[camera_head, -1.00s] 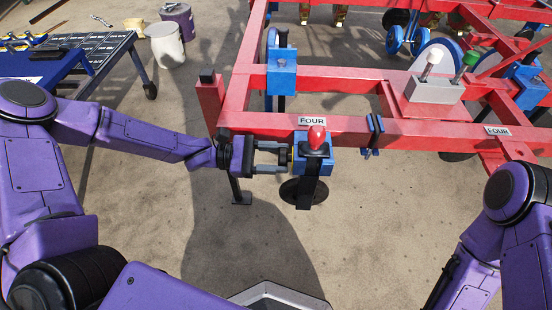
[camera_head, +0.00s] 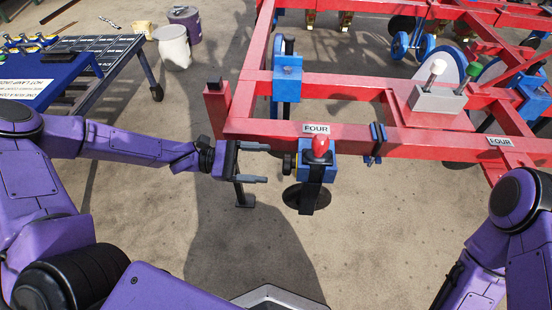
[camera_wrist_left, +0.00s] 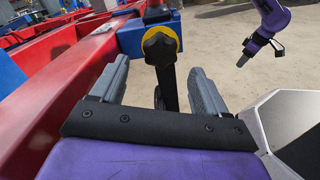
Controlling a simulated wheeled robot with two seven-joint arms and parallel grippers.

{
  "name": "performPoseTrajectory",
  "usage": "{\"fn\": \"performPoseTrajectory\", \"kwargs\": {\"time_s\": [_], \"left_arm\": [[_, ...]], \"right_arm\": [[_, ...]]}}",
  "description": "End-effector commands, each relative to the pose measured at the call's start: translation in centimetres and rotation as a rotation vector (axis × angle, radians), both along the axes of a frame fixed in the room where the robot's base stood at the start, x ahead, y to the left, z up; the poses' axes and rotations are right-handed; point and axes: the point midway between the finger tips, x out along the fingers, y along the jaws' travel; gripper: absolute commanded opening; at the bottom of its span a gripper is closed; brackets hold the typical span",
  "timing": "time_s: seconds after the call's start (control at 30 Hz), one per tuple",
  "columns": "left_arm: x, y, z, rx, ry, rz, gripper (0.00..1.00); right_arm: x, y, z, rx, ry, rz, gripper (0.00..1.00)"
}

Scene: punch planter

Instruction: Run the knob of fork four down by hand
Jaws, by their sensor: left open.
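Fork four is a blue clamp block (camera_head: 321,147) with a red-topped part (camera_head: 320,145) and a dark shank on the red beam, under a FOUR label (camera_head: 316,129). Its black knob (camera_head: 289,164) sticks out of the block's left side. In the left wrist view the black knob (camera_wrist_left: 159,46) faces me, with a yellow ring (camera_wrist_left: 176,38) behind it. My left gripper (camera_head: 266,164) is open and empty, left of the knob and apart from it. In the wrist view its fingers (camera_wrist_left: 162,85) lie to either side below the knob. My right gripper is not visible in the head view.
The red frame's beam (camera_head: 400,141) runs close behind the left gripper. A grey box with white and green levers (camera_head: 437,99) sits on the frame. A blue table (camera_head: 45,80) and a white bucket (camera_head: 174,48) stand at upper left. The floor in front is clear.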

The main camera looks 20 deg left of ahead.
Motion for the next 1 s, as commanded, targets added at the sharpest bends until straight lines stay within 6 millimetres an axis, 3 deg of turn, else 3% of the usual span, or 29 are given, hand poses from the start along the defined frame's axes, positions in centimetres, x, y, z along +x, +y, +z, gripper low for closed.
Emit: {"fn": "performPoseTrajectory", "kwargs": {"time_s": [0.1, 0.23, 0.67, 1.0], "left_arm": [[-0.7, 2.6, 0.5, -0.001, 0.0, 0.005, 0.75], [-1.1, 4.3, 0.3, 0.0, -0.002, 0.003, 0.75], [-1.4, 5.2, 0.1, 0.0, 0.0, 0.001, 0.75], [-3.4, 12.2, 0.4, 0.001, -0.002, 0.004, 0.75]], "right_arm": [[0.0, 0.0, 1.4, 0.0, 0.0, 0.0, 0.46], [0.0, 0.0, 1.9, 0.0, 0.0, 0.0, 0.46], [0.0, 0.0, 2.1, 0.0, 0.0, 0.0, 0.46], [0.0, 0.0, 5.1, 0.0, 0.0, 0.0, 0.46]]}}
